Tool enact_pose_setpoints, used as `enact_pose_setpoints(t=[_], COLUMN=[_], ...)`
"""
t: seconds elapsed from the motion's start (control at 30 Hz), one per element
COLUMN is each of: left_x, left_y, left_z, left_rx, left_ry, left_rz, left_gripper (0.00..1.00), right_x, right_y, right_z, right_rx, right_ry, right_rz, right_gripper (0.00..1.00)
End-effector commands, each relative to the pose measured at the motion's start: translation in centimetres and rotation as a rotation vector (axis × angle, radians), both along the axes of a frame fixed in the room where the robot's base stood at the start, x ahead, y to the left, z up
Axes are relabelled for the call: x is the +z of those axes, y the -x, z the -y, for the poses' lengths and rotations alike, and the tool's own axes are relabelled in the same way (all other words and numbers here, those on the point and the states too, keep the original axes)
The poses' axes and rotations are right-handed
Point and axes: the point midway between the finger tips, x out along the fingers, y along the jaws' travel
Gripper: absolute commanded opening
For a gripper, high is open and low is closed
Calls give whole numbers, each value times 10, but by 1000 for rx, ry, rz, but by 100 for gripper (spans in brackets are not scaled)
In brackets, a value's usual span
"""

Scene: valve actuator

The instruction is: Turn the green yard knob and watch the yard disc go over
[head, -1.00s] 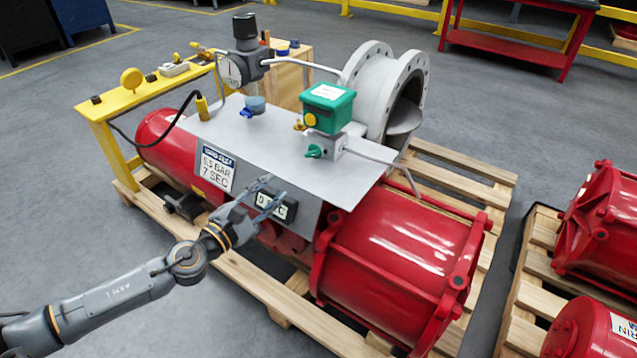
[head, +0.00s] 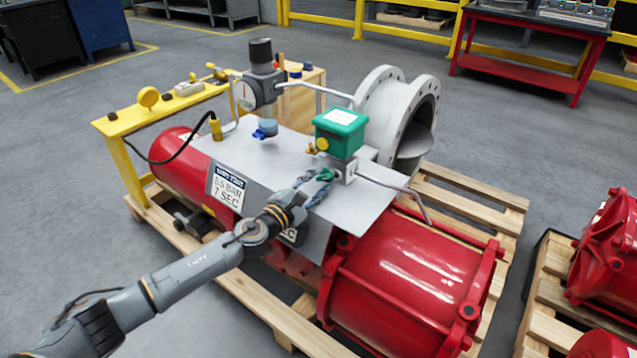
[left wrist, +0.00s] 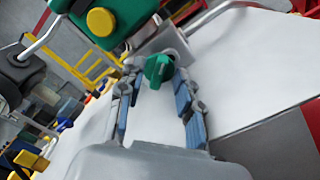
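The small green knob (head: 325,174) sits on a grey block below the green box (head: 341,131), above the grey plate. In the left wrist view the knob (left wrist: 158,71) lies between the fingertips of my left gripper (left wrist: 156,78). The fingers are apart, one on each side of it, with a visible gap at the left; contact on the right cannot be told. In the head view my left gripper (head: 316,186) partly covers the knob. A grey disc (head: 414,146) shows inside the flanged valve body (head: 386,105), tilted in the bore. My right gripper is not in view.
A blue knob (head: 264,133) hangs under the gauge regulator (head: 260,88). A grey tube (head: 395,188) runs right from the block. The red cylinder (head: 415,280) lies on a wooden pallet (head: 470,190). A yellow bench (head: 150,115) stands at the left.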

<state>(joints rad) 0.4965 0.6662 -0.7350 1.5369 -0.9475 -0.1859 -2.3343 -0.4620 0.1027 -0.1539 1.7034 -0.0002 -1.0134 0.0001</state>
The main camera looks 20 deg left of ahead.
Motion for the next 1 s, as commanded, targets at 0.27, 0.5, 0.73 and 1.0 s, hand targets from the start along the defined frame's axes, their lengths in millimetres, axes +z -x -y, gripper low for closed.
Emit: enact_pose_setpoints(t=[0.27, 0.5, 0.73, 1.0], left_x=[0, 0, 0, 0], left_y=[-3, -3, -3, -3], left_z=[2, 1, 1, 1], left_rx=[-1, 0, 0, -1], left_ry=[0, 1, 3, 70], left_rz=[0, 0, -1, -26], left_gripper=[35, 0, 0, 0], right_x=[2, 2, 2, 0], right_y=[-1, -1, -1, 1], right_z=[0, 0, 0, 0], right_rx=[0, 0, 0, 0], right_ry=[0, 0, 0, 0], right_rz=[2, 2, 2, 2], right_gripper=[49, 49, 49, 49])
